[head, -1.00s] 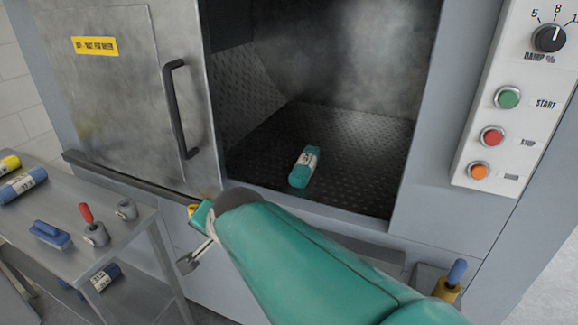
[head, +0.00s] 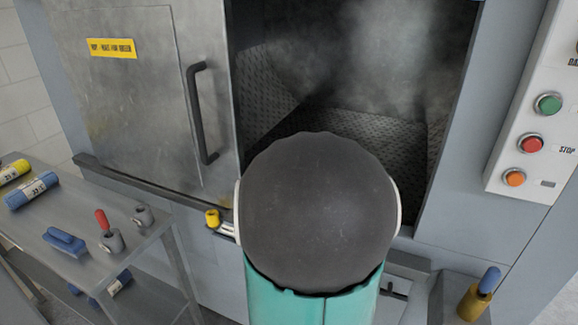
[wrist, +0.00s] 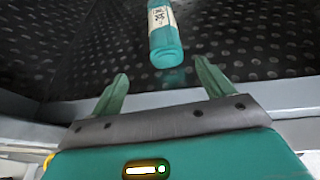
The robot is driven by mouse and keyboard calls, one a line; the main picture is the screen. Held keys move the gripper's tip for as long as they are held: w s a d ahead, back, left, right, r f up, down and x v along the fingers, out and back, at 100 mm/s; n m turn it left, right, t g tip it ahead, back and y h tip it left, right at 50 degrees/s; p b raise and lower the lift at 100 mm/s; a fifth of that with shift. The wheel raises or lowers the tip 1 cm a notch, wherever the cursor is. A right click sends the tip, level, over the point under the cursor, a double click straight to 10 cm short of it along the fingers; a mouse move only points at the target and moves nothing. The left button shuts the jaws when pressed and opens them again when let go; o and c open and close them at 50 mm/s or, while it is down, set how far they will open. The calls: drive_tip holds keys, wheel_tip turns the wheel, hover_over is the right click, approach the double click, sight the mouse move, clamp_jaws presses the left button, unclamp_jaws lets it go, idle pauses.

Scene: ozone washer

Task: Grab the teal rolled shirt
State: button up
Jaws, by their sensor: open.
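The teal rolled shirt (wrist: 165,45) lies on the dark studded floor of the washer chamber, with a white printed label band around it. In the wrist view it is at the top centre, just beyond my gripper's fingertips and between their lines. My gripper (wrist: 162,82) is open and empty, its two teal fingers spread apart and not touching the roll. In the head view my dark arm joint hides the shirt and the gripper.
The washer's door (head: 125,100) with its black handle (head: 201,115) stands left of the misty opening. A control panel (head: 535,120) is at right. The chamber's front sill (wrist: 290,92) crosses the wrist view.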

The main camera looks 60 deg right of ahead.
drive_tip(key=shift+s+d+f, duration=0.15)
drive_tip(key=shift+s+d, duration=0.05)
drive_tip(key=shift+d, duration=0.2)
drive_tip(key=x, duration=0.7)
drive_tip(key=shift+d+f, duration=0.1)
drive_tip(key=shift+d, duration=0.35)
drive_tip(key=x, duration=0.5)
drive_tip(key=shift+f, duration=0.1)
drive_tip(key=shift+d, duration=0.1)
drive_tip(key=c, duration=1.2)
